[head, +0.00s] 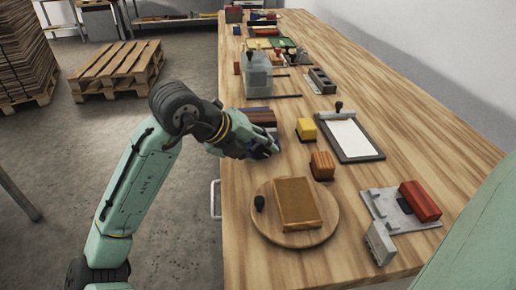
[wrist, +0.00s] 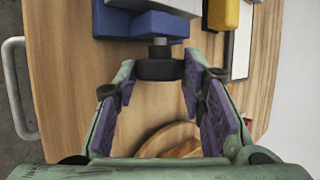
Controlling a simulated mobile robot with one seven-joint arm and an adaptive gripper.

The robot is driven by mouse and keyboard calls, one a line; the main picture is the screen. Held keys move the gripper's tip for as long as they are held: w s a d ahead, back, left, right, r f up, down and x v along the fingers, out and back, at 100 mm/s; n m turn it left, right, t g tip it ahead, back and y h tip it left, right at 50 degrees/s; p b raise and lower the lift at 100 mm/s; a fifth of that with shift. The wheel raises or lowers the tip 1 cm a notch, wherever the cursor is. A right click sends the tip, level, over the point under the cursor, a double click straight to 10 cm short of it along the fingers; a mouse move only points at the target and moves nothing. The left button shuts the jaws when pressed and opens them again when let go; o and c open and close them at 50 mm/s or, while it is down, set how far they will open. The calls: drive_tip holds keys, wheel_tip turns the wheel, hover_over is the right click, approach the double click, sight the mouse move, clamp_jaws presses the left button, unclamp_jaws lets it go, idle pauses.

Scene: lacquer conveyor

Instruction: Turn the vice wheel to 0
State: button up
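The blue vice (wrist: 146,24) is at the top of the wrist view. Its dark round wheel (wrist: 160,69) sits on a short grey shaft on the near side. My gripper (wrist: 158,72) is open, with its fingertips on either side of the wheel. The right fingertip is very close to the rim; I cannot tell if it touches. A small gap shows at the left fingertip. In the head view my gripper (head: 266,150) is at the near side of the vice, low over the bench, and hides the wheel. No scale marks are readable.
A round wooden board (head: 262,228) with a brown block (head: 297,203) lies nearer on the bench (head: 420,140). An orange block (head: 322,165), a yellow block (head: 306,129) and a clipboard (head: 350,140) stand to the right. A clear container (head: 257,78) stands beyond the vice.

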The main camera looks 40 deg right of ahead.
drive_tip(key=o, duration=0.4)
drive_tip(key=shift+o, duration=0.2)
drive_tip(key=v, duration=1.2)
drive_tip(key=shift+o, duration=0.2)
drive_tip(key=shift+w+r, duration=0.1)
